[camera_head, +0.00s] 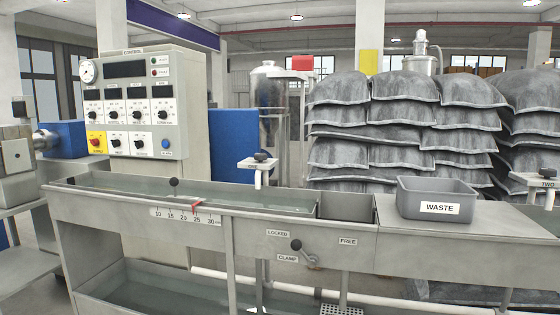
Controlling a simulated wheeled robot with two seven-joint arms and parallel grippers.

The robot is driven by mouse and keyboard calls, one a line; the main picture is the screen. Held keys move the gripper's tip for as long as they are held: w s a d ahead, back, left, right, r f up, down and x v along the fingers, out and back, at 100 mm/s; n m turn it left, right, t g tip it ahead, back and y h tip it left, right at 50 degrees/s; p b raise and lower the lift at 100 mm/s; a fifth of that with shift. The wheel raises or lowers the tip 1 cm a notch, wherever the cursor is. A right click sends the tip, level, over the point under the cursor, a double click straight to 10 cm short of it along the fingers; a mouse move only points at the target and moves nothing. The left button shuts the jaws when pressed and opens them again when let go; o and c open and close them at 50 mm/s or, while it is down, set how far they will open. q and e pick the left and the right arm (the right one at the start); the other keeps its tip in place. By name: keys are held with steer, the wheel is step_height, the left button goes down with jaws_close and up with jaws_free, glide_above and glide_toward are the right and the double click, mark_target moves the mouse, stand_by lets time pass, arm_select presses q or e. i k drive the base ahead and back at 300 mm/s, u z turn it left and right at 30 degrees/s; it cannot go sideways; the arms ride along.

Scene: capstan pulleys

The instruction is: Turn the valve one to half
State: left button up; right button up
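A valve with a black knob (262,156) stands on a pale plate and post behind the long metal trough, near the middle of the view. A similar valve (541,170) with a plate marked TWO stands at the right edge, partly cut off by the frame. Neither valve's exact setting can be told from here. Neither of my grippers is in view.
The trough (95,208) holds liquid and carries a scale with a red pointer (197,205). A clamp lever (303,252) is on its front. A grey WASTE bin (437,199) sits on the right top. A control cabinet (128,115) stands behind left; stacked sacks (345,155) fill the back.

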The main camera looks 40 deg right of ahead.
mark_target(260, 156)
steer(key=u, duration=0.35)
steer(key=k, duration=0.25)
steer(key=z, duration=1.2)
